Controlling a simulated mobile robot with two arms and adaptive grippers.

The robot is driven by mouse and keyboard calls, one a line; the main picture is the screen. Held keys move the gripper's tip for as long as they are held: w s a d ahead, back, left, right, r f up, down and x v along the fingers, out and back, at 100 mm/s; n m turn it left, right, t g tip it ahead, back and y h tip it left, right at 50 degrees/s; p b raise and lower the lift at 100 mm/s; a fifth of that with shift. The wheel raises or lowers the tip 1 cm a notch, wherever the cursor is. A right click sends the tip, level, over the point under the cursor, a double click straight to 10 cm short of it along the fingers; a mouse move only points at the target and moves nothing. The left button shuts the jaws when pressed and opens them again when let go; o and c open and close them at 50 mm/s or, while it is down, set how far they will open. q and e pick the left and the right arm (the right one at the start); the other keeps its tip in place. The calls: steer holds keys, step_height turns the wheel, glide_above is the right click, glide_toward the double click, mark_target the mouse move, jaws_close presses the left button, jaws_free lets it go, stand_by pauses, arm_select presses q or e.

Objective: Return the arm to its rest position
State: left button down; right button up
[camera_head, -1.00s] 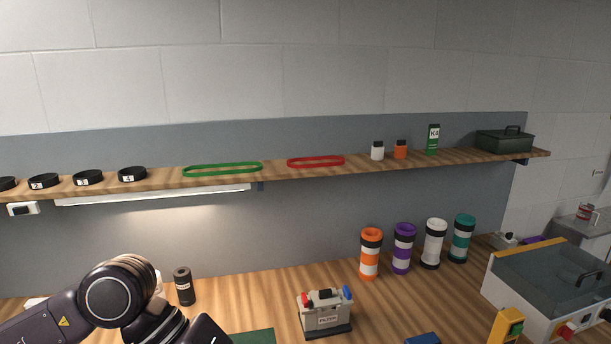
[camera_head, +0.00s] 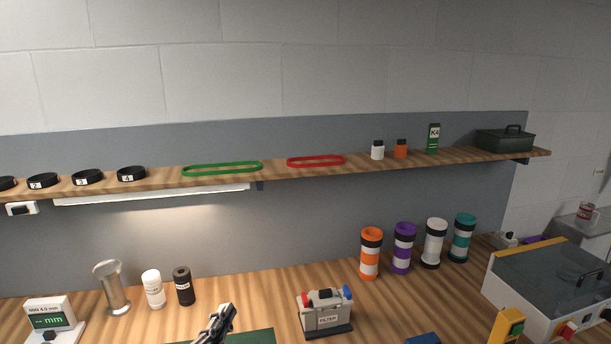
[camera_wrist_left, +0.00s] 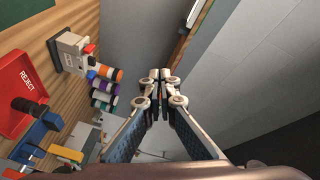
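Most of the left arm is below the head view. My right gripper is in neither view.
A filter unit (camera_head: 325,312) stands right of my left gripper. Banded tubes (camera_head: 370,254) stand behind. A shelf (camera_head: 274,170) crosses the wall. A red reject tray (camera_wrist_left: 18,95) shows in the wrist view.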

arm_select(q)
steer(key=s+a+f+n+g+y, duration=0.1)
steer(key=s+a+f+n+g, duration=0.15)
steer(key=f, duration=0.35)
steer(key=s+a+f+n+g+y, duration=0.1)
steer(key=s+f+n+g, duration=0.15)
steer(key=f, duration=0.45)
steer(key=s+a+f+n+g, duration=0.1)
steer(key=s+f+n+g, duration=0.35)
steer(key=s+f, duration=0.5)
steer(key=s+a+f+n+g, duration=0.1)
steer(key=s+f+n+g, duration=0.4)
steer(key=s, duration=0.7)
step_height(320, 180, down, 33)
steer(key=s+m+b, duration=0.2)
steer(key=b, duration=0.4)
steer(key=s+a+f+g+b, duration=0.2)
steer(key=s+a+f+b, duration=0.1)
steer(key=s+f, duration=1.3)
step_height(320, 180, down, 4)
steer(key=shift+s+a+f+y+b, duration=0.25)
steer(key=shift+y+b, duration=0.15)
steer(key=shift+b, duration=0.1)
